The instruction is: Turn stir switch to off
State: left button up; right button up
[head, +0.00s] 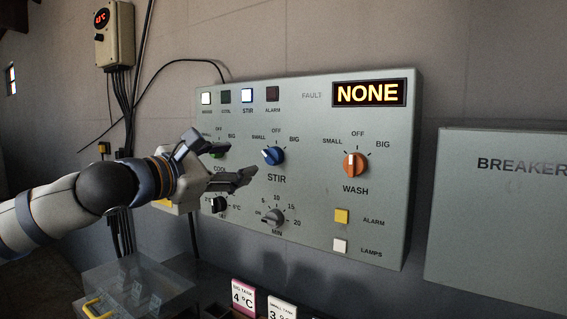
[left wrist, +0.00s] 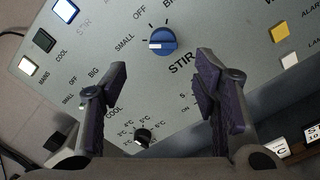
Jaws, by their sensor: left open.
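The stir switch is a round blue knob (head: 271,156) on the grey control panel (head: 310,240), above the word STIR. Its white mark points to SMALL, with OFF above and BIG to the right. It also shows in the left wrist view as a blue knob (left wrist: 163,41), upper middle, with the mark toward SMALL. My left gripper (head: 234,163) is open and empty, in front of the panel and left of the knob in the head view. In the left wrist view the knob lies beyond the gap between the fingertips (left wrist: 160,78), apart from them. My right gripper is not in view.
The orange wash knob (head: 356,165) is right of the stir knob. A minute dial (head: 273,217) is below; the green cool knob (head: 217,153) is partly hidden by my gripper. The stir lamp (head: 247,96) is lit. A breaker box (head: 500,215) stands at right.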

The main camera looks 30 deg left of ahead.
aim_at(267, 158)
pick_arm(q)
jog(key=w+b, duration=0.1)
jog(key=w, duration=0.6)
jog(key=w+d+f+b, duration=0.1)
jog(key=w, duration=0.2)
jog(key=shift+w+b, duration=0.25)
jog(key=shift+b, duration=0.1)
jog(key=shift+w+r, duration=0.2)
jog(key=shift+w, duration=0.05)
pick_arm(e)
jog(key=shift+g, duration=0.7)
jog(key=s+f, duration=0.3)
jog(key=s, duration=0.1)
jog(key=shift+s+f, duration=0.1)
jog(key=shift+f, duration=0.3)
pick_arm(q)
jog(key=shift+c, duration=0.6)
jog(key=c, duration=1)
